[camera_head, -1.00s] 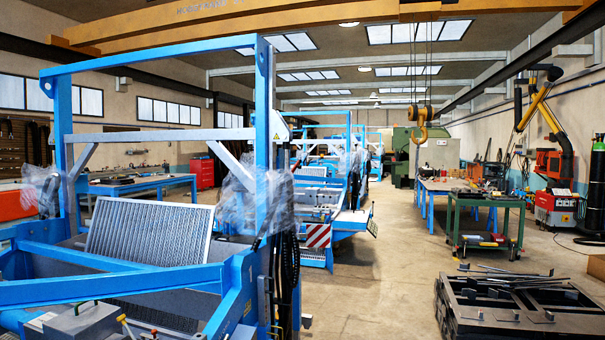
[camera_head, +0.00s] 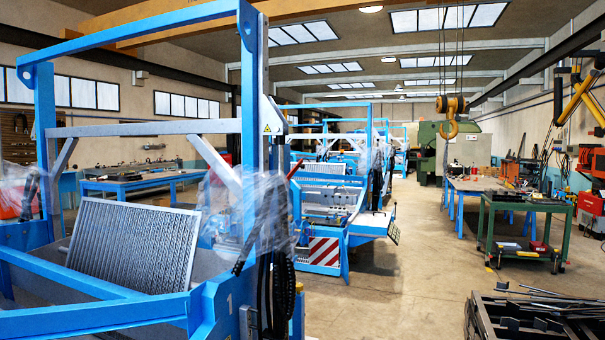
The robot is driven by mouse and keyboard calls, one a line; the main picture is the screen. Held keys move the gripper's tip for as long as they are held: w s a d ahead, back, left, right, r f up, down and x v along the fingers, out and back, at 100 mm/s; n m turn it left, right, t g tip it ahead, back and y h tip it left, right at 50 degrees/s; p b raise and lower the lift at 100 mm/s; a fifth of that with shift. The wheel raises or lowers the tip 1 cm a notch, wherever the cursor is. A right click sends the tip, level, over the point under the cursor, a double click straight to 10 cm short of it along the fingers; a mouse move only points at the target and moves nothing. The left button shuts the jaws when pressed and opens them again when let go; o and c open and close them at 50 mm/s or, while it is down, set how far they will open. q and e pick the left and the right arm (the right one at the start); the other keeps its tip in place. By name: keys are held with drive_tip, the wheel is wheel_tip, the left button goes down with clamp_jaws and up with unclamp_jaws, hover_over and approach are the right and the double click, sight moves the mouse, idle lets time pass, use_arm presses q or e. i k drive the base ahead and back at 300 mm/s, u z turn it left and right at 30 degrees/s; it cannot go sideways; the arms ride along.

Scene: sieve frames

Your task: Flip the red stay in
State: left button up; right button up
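The nearest blue sieve frame (camera_head: 247,110) fills the left side, with a grey ribbed sieve panel (camera_head: 135,245) tilted inside it. A second blue machine (camera_head: 345,225) stands behind it, to the right. A thin dark reddish bar (camera_head: 296,168) slants beside that machine's left post; it is too small to tell whether it is the red stay. No other red stay can be made out. Neither of my grippers is in view.
A red-and-white striped plate (camera_head: 324,251) is on the second machine's front. Clear wrap hangs on the near frame's posts. A green trolley (camera_head: 525,228) and a dark metal rack (camera_head: 535,318) stand right. The middle floor (camera_head: 390,290) is clear.

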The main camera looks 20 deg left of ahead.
sight(300, 164)
drive_tip(key=z, duration=0.05)
drive_tip(key=i, duration=1.75)
drive_tip(key=u, duration=1.3)
drive_tip(key=i, duration=0.4)
drive_tip(key=z, duration=0.6)
drive_tip(key=k, duration=0.35)
drive_tip(key=z, duration=0.75)
